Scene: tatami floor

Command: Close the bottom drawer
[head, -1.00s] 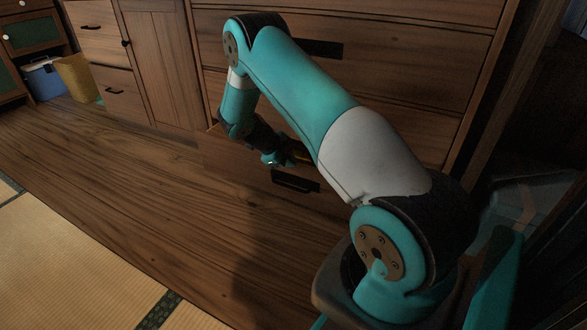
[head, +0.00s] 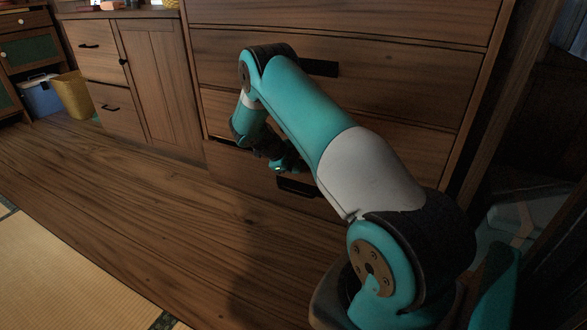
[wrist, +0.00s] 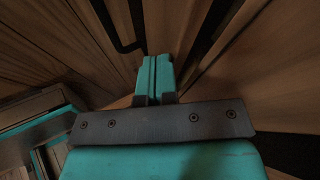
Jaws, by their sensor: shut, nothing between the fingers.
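The bottom drawer (head: 235,178) is at the foot of the wooden chest in the head view, with a dark bar handle (head: 297,187) on its front. Its front appears to stand out a little from the chest, with a dark gap above its left end. My gripper (head: 285,168) is low at the upper part of the drawer front, just above and left of the handle. In the wrist view my gripper (wrist: 154,75) is shut and empty, its teal fingers together close to wood. A black bar (wrist: 125,25) lies to their left. Whether the fingertips touch the drawer is unclear.
The upper drawers (head: 400,95) of the chest look flush. A neighbouring cabinet (head: 158,80) stands to the left, with a yellow bin (head: 75,95) and a blue box (head: 40,97) beyond it. Bare wooden floor (head: 130,205) lies in front, with tatami (head: 50,260) at lower left.

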